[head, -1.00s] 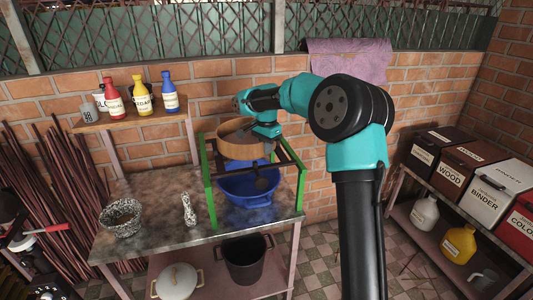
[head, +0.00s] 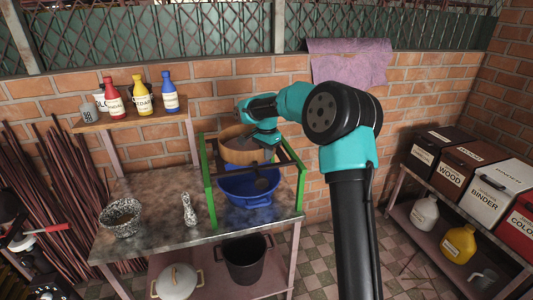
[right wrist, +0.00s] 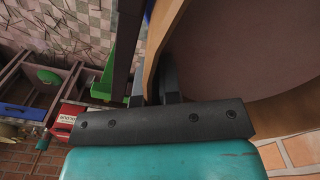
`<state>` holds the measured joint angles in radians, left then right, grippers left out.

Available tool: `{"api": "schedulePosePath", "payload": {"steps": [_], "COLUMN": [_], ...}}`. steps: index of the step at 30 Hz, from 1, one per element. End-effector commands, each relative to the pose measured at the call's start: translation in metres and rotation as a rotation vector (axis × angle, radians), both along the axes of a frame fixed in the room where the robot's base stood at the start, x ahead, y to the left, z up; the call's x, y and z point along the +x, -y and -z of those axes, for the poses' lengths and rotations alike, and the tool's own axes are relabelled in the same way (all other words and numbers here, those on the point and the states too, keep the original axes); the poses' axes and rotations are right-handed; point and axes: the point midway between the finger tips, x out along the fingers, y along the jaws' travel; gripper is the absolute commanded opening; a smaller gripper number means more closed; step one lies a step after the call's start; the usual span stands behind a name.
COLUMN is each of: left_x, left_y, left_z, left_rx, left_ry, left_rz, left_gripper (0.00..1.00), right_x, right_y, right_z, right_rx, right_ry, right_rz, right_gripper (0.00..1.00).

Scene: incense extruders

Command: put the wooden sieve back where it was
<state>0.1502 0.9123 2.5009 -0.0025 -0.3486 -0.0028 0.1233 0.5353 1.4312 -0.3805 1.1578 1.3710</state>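The round wooden sieve (head: 236,151) is at the green frame (head: 210,190), near the top rails, above the blue bowl (head: 246,189). My right gripper (head: 266,151) is at the sieve's right side. In the right wrist view its two dark fingers (right wrist: 154,88) stand on either side of the wooden rim (right wrist: 164,38) and look closed on it. The sieve's inner surface fills the upper right of that view. Whether the sieve touches the rails cannot be told. My left gripper is not in view.
The metal table (head: 155,190) also holds a speckled mortar (head: 121,222) and a pestle (head: 189,210). Bottles (head: 141,94) stand on a small wall shelf behind. The green frame's posts and rails surround the sieve closely. Boxes (head: 462,171) stand on a rack at the right.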

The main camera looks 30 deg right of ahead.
Motion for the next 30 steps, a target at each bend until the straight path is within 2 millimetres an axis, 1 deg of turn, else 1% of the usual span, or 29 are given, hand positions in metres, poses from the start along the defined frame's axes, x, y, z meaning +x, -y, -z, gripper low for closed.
{"api": "schedulePosePath", "payload": {"steps": [1,9,17,20,23,26,30], "left_x": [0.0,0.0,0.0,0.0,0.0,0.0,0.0], "left_y": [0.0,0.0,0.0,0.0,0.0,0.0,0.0], "left_z": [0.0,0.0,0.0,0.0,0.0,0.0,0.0], "left_rx": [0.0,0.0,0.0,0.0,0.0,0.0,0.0], "left_ry": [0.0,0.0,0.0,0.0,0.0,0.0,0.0], "left_rz": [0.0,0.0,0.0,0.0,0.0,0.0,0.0], "left_gripper": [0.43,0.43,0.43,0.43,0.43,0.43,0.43], "right_x": [0.0,0.0,0.0,0.0,0.001,0.0,0.0], "right_y": [0.0,0.0,0.0,0.0,0.0,0.0,0.0], "right_z": [0.001,0.001,0.002,-0.003,-0.012,-0.026,-0.051], "right_rx": [0.0,0.0,0.0,-0.001,-0.001,0.0,0.0], "right_ry": [-0.001,0.0,-0.001,0.001,0.002,0.003,0.004], "right_rz": [0.0,0.0,0.0,0.0,0.0,0.001,0.002], "right_gripper": [0.06,0.3,0.3,0.3,0.3,0.3,0.3]}}
